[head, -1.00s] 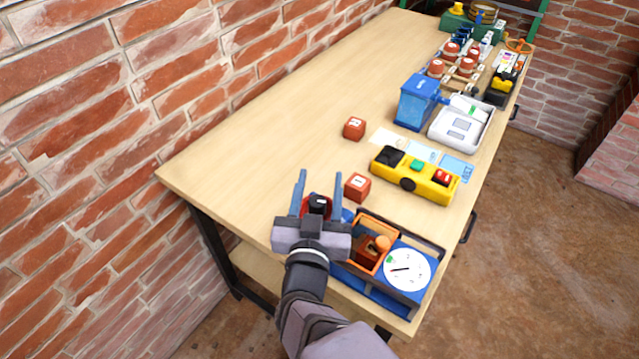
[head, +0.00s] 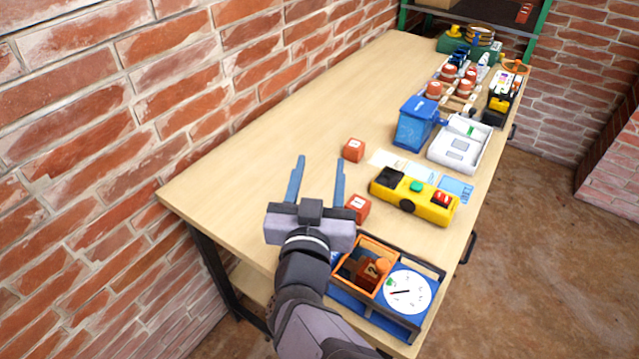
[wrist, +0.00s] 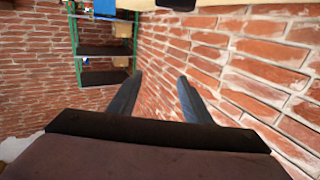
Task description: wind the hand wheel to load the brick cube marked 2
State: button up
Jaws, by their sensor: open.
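The test rig stands at the near end of the bench, with a blue base, an orange open frame (head: 345,262) and a white dial (head: 407,292) with a dark needle. A brick cube (head: 370,272) with a white label, apparently a 2, sits inside the frame, partly covered by an orange round knob (head: 384,265). My gripper (head: 318,162) is open and empty, left of the frame, fingers pointing towards the far end of the bench. The red hand wheel is hidden behind my gripper. The wrist view shows both fingers (wrist: 160,80) apart with nothing between them.
Two loose brick cubes lie beyond the rig, one (head: 357,208) close to my right finger and one (head: 353,150) farther back. A yellow control box (head: 413,196), blue bin (head: 414,124) and white tray (head: 458,145) stand along the right. The bench's left side is clear.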

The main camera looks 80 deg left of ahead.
jog(key=shift+r, duration=0.35)
